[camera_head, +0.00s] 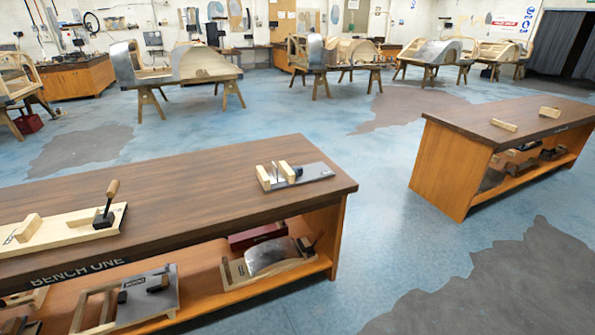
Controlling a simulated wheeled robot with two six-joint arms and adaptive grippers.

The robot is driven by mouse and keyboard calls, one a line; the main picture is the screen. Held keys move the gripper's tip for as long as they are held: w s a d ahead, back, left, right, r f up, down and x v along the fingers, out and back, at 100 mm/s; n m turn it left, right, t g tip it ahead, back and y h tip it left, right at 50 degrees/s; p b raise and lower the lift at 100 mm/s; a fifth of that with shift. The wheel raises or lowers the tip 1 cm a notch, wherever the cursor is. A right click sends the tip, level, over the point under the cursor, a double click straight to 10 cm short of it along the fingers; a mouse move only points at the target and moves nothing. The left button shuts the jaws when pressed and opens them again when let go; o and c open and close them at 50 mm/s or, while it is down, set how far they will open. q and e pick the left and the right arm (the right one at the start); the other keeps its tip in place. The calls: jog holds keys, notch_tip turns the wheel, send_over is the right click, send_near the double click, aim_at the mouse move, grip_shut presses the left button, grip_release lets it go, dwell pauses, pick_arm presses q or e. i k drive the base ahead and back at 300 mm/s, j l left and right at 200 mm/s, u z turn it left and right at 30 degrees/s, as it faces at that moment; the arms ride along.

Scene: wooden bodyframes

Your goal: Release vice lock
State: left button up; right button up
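On the near bench, a wooden board (62,228) at the left carries a wooden block (28,228) and a black lever fixture with a wooden handle (109,200), which stands up tilted slightly right. Near the bench's right end, a flat grey metal plate (315,171) carries two upright light wooden blocks (263,177) with a thin upright piece and a small dark part between them. I cannot tell for sure which of these is the vice lock, or whether either is locked. Neither of my grippers shows in this view.
The near bench (180,200), labelled BENCH ONE, has a lower shelf with a metal plate fixture (147,295), a curved metal piece on wood (270,257) and a red box (258,236). A second bench (468,125) stands right, across open floor. Wooden bodyframes stand behind.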

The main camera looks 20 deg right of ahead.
aim_at(299, 170)
jog(key=i+j+z, duration=0.1)
jog(key=i+j, duration=0.15)
jog(key=i+j+z, duration=0.1)
jog(key=i+j, duration=0.15)
jog(key=j, duration=0.2)
jog(key=i+j+z, duration=0.1)
jog(key=j, duration=0.3)
jog(key=i+j+z, duration=0.1)
jog(key=i+j, duration=0.2)
jog(key=i+j+z, duration=0.1)
jog(key=j, duration=0.4)
jog(key=i, duration=0.1)
